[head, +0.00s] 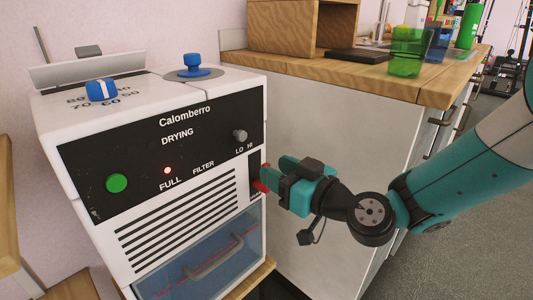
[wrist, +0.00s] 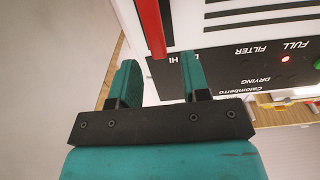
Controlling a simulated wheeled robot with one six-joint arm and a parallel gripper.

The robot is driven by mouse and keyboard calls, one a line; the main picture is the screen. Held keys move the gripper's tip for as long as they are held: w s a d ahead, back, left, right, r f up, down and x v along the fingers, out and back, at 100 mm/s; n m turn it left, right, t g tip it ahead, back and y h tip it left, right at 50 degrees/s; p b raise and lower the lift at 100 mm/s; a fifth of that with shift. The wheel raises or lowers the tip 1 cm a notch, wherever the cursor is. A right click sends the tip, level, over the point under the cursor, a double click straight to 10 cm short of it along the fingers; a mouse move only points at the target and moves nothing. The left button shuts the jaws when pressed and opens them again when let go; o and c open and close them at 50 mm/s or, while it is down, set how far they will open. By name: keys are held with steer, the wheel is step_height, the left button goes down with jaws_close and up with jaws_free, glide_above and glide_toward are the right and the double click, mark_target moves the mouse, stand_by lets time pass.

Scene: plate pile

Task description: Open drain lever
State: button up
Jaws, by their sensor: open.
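The red drain lever (head: 261,186) is at the right end of the dryer's front face, in a dark slot beside the vent. In the wrist view the lever (wrist: 150,25) is a red bar. Its near end reaches to about the level of my fingertips and shows between the two fingers, apart from both. My gripper (head: 276,172) is open and empty at the lever, coming from the right. In the wrist view my gripper (wrist: 160,66) has its teal fingers spread. In the head view the fingers hide part of the lever.
The white Calomberro dryer (head: 55,125) has a green button (head: 117,183), a lit red FULL light (head: 167,170), a LO/HI knob (head: 240,136) and a clear drawer (head: 172,282) low in front. A wooden counter (head: 440,87) on a white cabinet stands to the right.

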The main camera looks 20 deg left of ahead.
steer(key=shift+x, duration=1.8)
jaws_close()
